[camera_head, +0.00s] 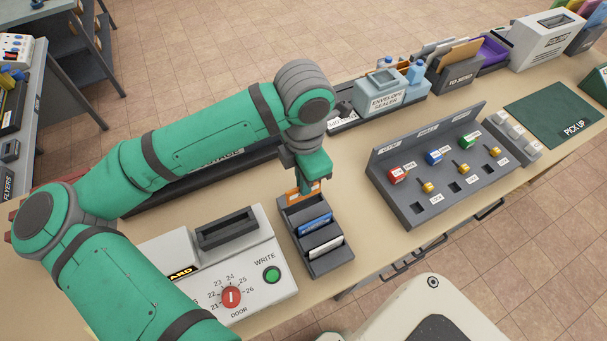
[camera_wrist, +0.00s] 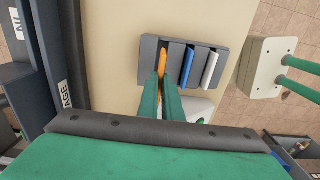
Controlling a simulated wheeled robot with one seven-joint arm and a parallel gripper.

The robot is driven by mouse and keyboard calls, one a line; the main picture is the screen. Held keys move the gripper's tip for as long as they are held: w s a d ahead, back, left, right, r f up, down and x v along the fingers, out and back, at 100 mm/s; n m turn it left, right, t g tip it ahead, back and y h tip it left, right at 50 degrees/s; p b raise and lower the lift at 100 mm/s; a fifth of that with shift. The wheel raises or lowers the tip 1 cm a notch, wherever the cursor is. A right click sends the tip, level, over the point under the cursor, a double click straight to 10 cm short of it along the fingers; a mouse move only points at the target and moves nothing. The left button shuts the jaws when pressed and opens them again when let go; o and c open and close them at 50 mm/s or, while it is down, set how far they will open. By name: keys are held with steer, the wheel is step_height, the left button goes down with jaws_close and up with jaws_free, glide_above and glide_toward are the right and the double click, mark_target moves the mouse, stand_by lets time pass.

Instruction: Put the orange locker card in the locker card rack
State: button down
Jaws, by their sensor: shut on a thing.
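The locker card rack (camera_head: 333,261) is a dark grey slotted holder on the counter; it also shows in the wrist view (camera_wrist: 148,54). The orange locker card (camera_head: 293,197) is at the rack's far end, and in the wrist view (camera_wrist: 162,62) it lines up with a slot towards the left. How deep it sits is hidden. My gripper (camera_head: 311,187) is shut on the orange card, pointing down over the rack; its green fingers show in the wrist view (camera_wrist: 160,92). A blue card (camera_head: 314,224) and a white card (camera_head: 326,246) stand in other slots.
A white card machine (camera_head: 255,250) with a red dial and green button stands left of the rack. A grey key panel (camera_head: 418,213) stands to the right. The envelope sealer (camera_head: 385,97) is behind. Bare counter lies between rack and panel.

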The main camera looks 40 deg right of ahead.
mark_target(304, 198)
steer(key=shift+f, duration=0.45)
stand_by(0.6)
steer(key=shift+f, duration=1.2)
steer(key=shift+f, duration=0.1)
steer(key=shift+f, duration=1.05)
steer(key=c, duration=1.9)
jaws_free()
steer(key=shift+o, duration=0.2)
steer(key=shift+r, duration=3.55)
